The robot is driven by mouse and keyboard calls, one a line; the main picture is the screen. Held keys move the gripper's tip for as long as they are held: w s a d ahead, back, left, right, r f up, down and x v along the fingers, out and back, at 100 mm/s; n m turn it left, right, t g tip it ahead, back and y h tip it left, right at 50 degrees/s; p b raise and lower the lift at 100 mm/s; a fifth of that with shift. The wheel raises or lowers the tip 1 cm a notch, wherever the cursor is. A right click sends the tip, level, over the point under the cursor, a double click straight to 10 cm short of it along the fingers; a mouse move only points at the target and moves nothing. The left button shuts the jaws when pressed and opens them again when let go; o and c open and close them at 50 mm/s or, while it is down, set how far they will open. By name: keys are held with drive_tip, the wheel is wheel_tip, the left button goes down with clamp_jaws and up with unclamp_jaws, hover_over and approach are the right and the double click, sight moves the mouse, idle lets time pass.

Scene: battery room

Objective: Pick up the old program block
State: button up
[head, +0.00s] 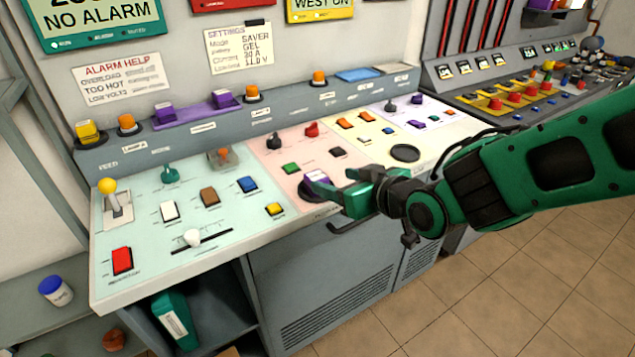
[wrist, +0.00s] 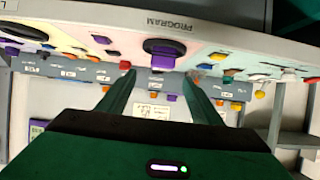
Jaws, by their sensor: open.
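The program block (head: 315,177) is a small purple block with a pale top. It sits in a round black seat at the front edge of the pink panel. In the wrist view the purple block (wrist: 164,46) stands in its black seat beside the printed word PROGRAM. My gripper (head: 332,193) is green and reaches in from the right at the block. It is open and empty. In the wrist view its two fingers (wrist: 159,76) point toward the block, which shows just past the tips and between their lines. I cannot tell whether they touch it.
On the raised back ledge, a purple holder (head: 192,114) carries purple blocks, with orange knobs and a yellow block (head: 88,131) nearby. Switches crowd the panels, including a red switch (head: 312,130) behind the program block. A bar handle (head: 352,222) sits below the counter edge. The tiled floor is clear.

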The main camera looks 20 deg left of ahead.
sight(318, 176)
drive_tip(key=x, duration=0.4)
drive_tip(key=shift+w, duration=0.1)
drive_tip(key=shift+x, duration=2.55)
drive_tip(key=shift+a, duration=0.1)
drive_tip(key=c, duration=1.2)
